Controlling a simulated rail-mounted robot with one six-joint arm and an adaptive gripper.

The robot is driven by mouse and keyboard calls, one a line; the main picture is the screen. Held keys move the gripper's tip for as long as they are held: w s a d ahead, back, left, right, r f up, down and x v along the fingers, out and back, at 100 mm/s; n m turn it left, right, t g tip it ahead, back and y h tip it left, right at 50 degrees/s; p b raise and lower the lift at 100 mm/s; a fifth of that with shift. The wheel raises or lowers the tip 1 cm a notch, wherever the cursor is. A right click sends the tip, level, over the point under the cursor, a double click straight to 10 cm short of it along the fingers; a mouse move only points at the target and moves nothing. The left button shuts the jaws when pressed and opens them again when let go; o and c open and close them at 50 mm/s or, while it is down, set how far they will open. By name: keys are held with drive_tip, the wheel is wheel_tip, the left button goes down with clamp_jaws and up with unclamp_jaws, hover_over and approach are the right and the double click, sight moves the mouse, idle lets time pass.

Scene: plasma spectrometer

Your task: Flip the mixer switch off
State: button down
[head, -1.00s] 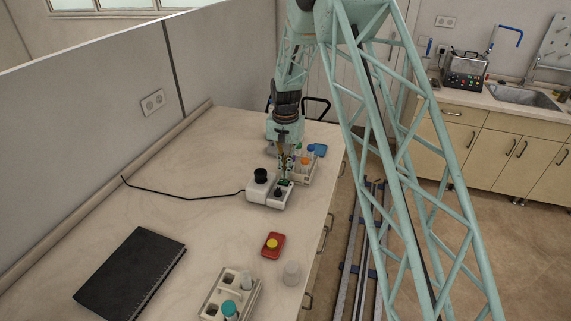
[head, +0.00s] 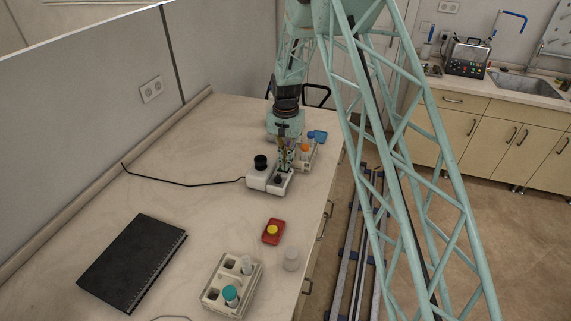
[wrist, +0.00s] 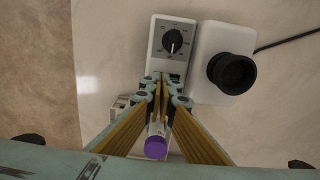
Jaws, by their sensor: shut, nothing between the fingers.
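The mixer is a white unit with a black round cup (head: 260,162) on one part and a black dial (wrist: 172,41) on the control box (head: 280,182) beside it. The wrist view also shows the cup (wrist: 232,72), to the right of the dial. My gripper (wrist: 163,78) is shut and empty. Its fingertips are at the near end of the control box, just below the dial in the wrist view. The head view shows my gripper (head: 281,174) at the box too. The fingers cover that end, so the switch and its position cannot be made out, nor whether they touch it.
A tube rack (head: 304,160) stands close behind the gripper; a purple-capped tube (wrist: 155,147) shows beneath the fingers. A red block with a yellow button (head: 273,231), another rack (head: 213,296) and a black notebook (head: 132,262) lie nearer. A cable (head: 190,184) runs left.

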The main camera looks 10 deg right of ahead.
drive_tip(key=shift+f+b, duration=0.4)
drive_tip(key=shift+f, duration=0.05)
drive_tip(key=shift+s+d+b, duration=0.15)
drive_tip(key=shift+s+b, duration=0.05)
drive_tip(key=shift+b, duration=0.1)
drive_tip(key=shift+s+f, duration=0.15)
drive_tip(key=shift+w+a, duration=0.2)
drive_tip(key=shift+w+a+r, duration=0.2)
drive_tip(key=shift+a, duration=0.05)
drive_tip(key=shift+w+a, duration=0.1)
drive_tip(key=shift+a, duration=0.15)
drive_tip(key=shift+r, duration=0.2)
drive_tip(key=shift+a+r, duration=0.1)
drive_tip(key=shift+r, duration=0.05)
wheel_tip(320, 180, up, 14)
drive_tip(key=s+d, duration=0.1)
drive_tip(key=d, duration=0.1)
drive_tip(key=shift+d+f, duration=0.2)
idle(0.5)
